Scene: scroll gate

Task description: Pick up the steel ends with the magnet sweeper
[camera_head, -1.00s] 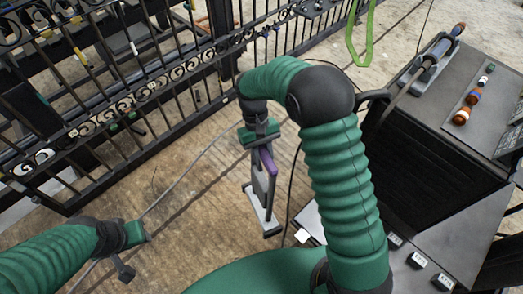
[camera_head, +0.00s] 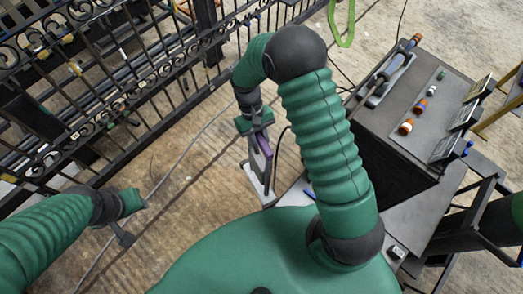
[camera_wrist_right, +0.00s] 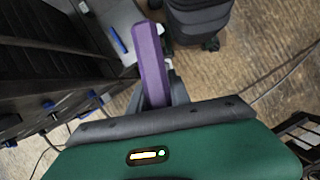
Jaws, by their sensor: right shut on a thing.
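The magnet sweeper has a purple handle (camera_head: 263,146) and a flat grey head (camera_head: 259,184). It hangs at the middle of the head view, low over the wooden floor; I cannot tell if the head touches it. My right gripper (camera_head: 258,128) is shut on the purple handle. The handle (camera_wrist_right: 147,55) also fills the middle of the right wrist view, between dark fingers. My left gripper (camera_head: 126,238) is at the lower left, apart from the sweeper, and its jaws are too small to read. I cannot make out any steel ends.
A black scrollwork gate (camera_head: 120,100) spans the upper left. A dark cart (camera_head: 405,105) with small bottles stands on the right, close to my right arm. A grey cable (camera_head: 185,155) crosses the floor. A green loop (camera_head: 343,25) hangs at the top.

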